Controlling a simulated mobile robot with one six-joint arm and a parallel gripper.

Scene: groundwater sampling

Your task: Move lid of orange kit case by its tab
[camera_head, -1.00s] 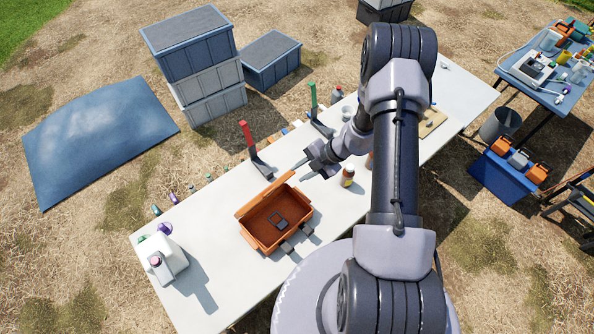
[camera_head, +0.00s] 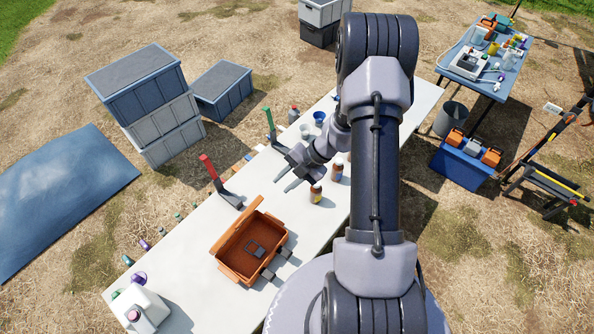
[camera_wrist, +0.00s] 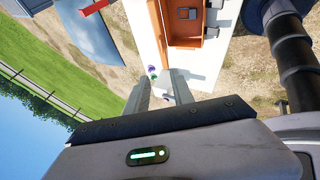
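The orange kit case (camera_head: 242,266) lies open on the white table in the head view, with a dark item (camera_head: 255,248) inside. Its lid (camera_head: 236,232) stands raised along the upper-left side. I cannot make out a separate tab on the lid. My gripper (camera_head: 283,183) is above the table, up and right of the case, apart from it. Its two fingers are spread with nothing between them. In the wrist view the case (camera_wrist: 186,38) and its lid (camera_wrist: 158,22) show at the top, beyond the open fingers (camera_wrist: 160,88).
A red-handled stand (camera_head: 212,172) and a green-handled one (camera_head: 269,122) rise from the table's far edge. A white jug (camera_head: 140,306) stands at the near left end. Stacked crates (camera_head: 165,128) are on the ground beyond.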

